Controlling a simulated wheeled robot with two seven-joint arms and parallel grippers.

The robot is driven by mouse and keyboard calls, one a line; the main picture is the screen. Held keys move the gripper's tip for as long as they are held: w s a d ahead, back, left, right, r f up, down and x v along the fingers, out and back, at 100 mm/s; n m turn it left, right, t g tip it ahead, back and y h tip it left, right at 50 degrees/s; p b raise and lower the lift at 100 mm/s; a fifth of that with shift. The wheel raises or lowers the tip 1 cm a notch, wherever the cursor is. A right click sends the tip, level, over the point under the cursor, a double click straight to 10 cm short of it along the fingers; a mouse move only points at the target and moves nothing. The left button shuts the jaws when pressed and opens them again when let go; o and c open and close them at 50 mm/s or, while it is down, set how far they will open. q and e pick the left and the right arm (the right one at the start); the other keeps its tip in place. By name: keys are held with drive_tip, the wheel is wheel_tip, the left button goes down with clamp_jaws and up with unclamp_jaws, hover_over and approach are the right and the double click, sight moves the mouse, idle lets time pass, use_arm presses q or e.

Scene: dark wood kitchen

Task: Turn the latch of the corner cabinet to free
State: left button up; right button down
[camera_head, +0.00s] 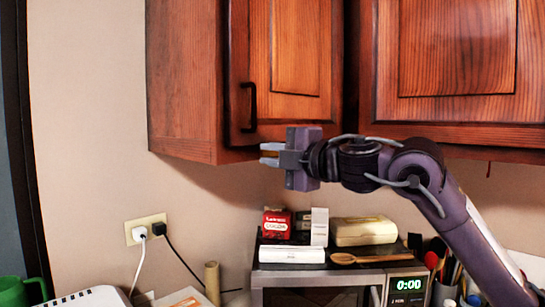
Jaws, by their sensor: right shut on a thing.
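The corner cabinet (297,50) hangs on the wall left of centre, with a reddish wood door and a dark vertical handle (250,107). The door looks closed. My right gripper (268,154) reaches in from the right, its fingers pointing left just under the cabinet's lower edge, below the handle. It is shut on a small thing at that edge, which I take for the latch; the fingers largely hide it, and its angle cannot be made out. My left gripper is not in view.
A second cabinet (455,50) hangs to the right, with a small reddish tab (488,170) below it. Under my arm, a microwave (345,277) carries boxes and a wooden spoon (370,258). A wall outlet (146,228) with plugs is at left.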

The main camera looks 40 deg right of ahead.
drive_tip(key=shift+f+n, duration=0.2)
drive_tip(key=shift+n, duration=0.1)
drive_tip(key=c, duration=1.4)
unclamp_jaws()
drive_tip(key=shift+s, duration=0.1)
drive_tip(key=shift+s+b, duration=0.2)
drive_tip(key=shift+b, duration=0.3)
drive_tip(key=s+b, duration=0.1)
drive_tip(key=s, duration=0.1)
drive_tip(key=s+b, duration=0.3)
drive_tip(key=s, duration=0.2)
drive_tip(key=shift+s+d+b, duration=0.1)
drive_tip(key=shift+d+b, duration=0.2)
drive_tip(key=shift+b, duration=0.05)
